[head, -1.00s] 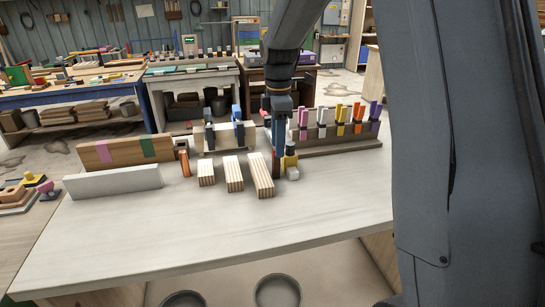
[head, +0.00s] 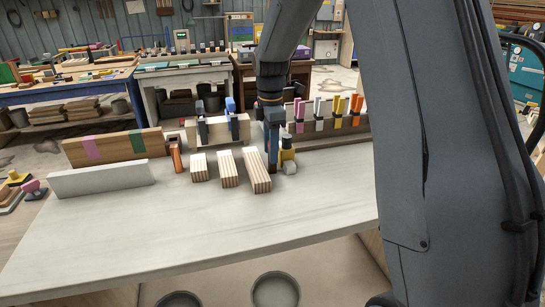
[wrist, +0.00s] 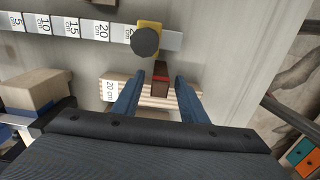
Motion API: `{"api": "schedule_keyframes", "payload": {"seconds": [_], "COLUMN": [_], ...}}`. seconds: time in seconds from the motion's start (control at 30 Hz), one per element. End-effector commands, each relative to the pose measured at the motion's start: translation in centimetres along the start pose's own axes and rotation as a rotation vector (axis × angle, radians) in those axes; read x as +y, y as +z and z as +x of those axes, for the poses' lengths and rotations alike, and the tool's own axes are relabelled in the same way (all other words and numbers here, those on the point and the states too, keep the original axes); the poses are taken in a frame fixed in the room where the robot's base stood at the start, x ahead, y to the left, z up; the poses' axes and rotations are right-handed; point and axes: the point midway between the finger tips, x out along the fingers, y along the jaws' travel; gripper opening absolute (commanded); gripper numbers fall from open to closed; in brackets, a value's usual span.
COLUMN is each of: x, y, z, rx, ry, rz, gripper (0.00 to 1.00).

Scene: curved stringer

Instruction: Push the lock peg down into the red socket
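My gripper (wrist: 157,88) has its two blue fingers apart, one on each side of a dark brown peg-like piece (wrist: 159,88) with a red band (wrist: 161,77). Gaps show between this piece and both fingers. I cannot tell for sure whether the band is the red socket, or how deep the peg sits. A striped wooden block (wrist: 180,98) with a white "20 cm" label lies below the fingers. In the head view my gripper (head: 272,167) points down beside the longest striped block (head: 256,172). There the brown piece is mostly hidden by the gripper.
A yellow stop with a dark round knob (wrist: 146,42) sits on a numbered strip (wrist: 70,25) just beyond the fingers. Two more striped blocks (head: 227,170) and an orange upright piece (head: 177,157) stand left. A rack of coloured clamps (head: 330,130) stands behind. The bench front (head: 190,220) is clear.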

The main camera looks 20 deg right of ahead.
Motion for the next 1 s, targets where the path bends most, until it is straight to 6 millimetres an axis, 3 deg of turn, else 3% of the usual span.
{"api": "schedule_keyframes", "payload": {"seconds": [0.3,0.6,0.83,1.0], "x": [0.0,0.1,0.1,0.1], "y": [0.5,0.5,0.5,0.5], "z": [4.0,4.6,4.5,4.5], "rx": [0.000,0.000,0.000,0.000], "ry": [-0.002,-0.001,0.000,0.000], "rz": [0.001,0.000,0.000,0.000], "gripper": [0.39,0.39,0.02,0.00]}}
